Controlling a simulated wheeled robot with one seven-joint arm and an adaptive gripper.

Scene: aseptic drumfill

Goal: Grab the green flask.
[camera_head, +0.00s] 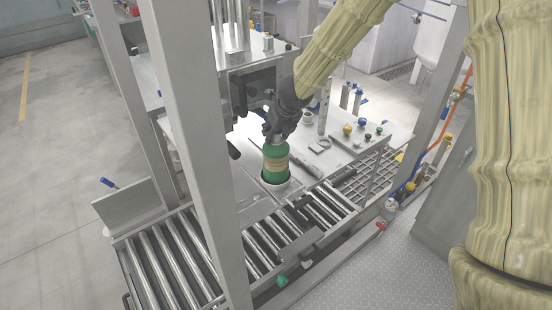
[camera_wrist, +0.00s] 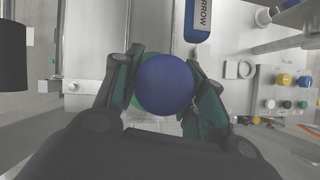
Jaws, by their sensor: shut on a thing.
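The green flask (camera_head: 276,163) has a tan band around it and stands upright at a round white rim (camera_head: 291,187) on the pale work table. My gripper (camera_head: 277,134) comes down on it from above and is shut on its top. In the wrist view, a round blue cap (camera_wrist: 165,84) sits between the two fingers of my gripper (camera_wrist: 163,92), with a bit of green showing behind it. The fingers hide the sides of the flask's neck.
A roller conveyor (camera_head: 165,262) runs in front of the table. A grey post (camera_head: 205,150) stands left of the flask. A panel with coloured knobs (camera_head: 362,134) lies to the right. A blue-handled tool (camera_wrist: 198,20) is near the fingers in the wrist view.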

